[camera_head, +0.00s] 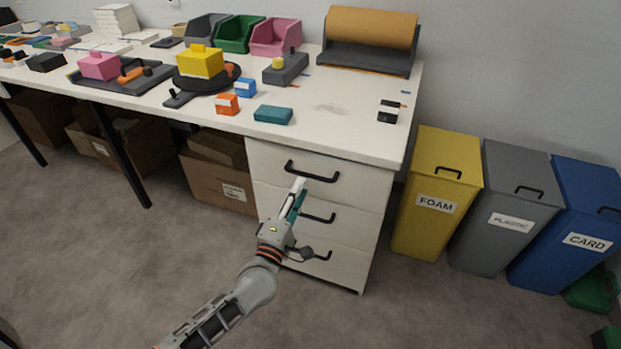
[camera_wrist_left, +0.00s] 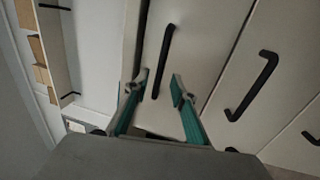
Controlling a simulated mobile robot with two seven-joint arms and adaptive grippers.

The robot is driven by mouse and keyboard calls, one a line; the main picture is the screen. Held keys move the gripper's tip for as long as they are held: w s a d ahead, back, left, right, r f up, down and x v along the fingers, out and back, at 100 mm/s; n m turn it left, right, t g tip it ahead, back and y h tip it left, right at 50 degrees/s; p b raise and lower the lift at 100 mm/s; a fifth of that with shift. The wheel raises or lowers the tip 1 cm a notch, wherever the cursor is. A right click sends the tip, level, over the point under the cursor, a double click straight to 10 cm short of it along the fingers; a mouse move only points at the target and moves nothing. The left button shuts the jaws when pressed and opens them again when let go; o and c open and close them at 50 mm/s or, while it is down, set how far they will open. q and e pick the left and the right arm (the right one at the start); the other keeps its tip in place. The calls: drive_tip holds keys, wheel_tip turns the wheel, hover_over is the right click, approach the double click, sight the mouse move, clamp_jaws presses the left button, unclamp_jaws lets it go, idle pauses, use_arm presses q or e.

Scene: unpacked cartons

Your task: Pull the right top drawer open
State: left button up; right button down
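The right top drawer (camera_head: 270,160) is the uppermost of a white three-drawer unit under the table's right end. Its front looks flush with the unit, so it appears shut. Its black bar handle (camera_head: 312,172) also shows in the left wrist view (camera_wrist_left: 163,58). My left gripper (camera_head: 299,191) is in front of the unit, with its tips just below the top handle in the head view. In the left wrist view its teal-padded fingers (camera_wrist_left: 160,86) are spread, with the handle's near end between the tips. Contact cannot be told. My right gripper is not in view.
The two lower drawers have handles (camera_head: 318,217) close to my left gripper. The white table (camera_head: 330,105) overhangs the unit and carries bins, blocks and a paper roll. A yellow foam bin (camera_head: 437,170) stands to the right. Cartons (camera_head: 215,180) sit left; the floor in front is clear.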

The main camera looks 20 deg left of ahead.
sight(308, 175)
use_arm(q)
drive_tip(key=w, duration=0.4)
drive_tip(key=w+r+b, duration=0.1)
drive_tip(key=w, duration=0.1)
drive_tip(key=shift+w+d, duration=0.1)
drive_tip(key=shift+d, duration=0.05)
clamp_jaws()
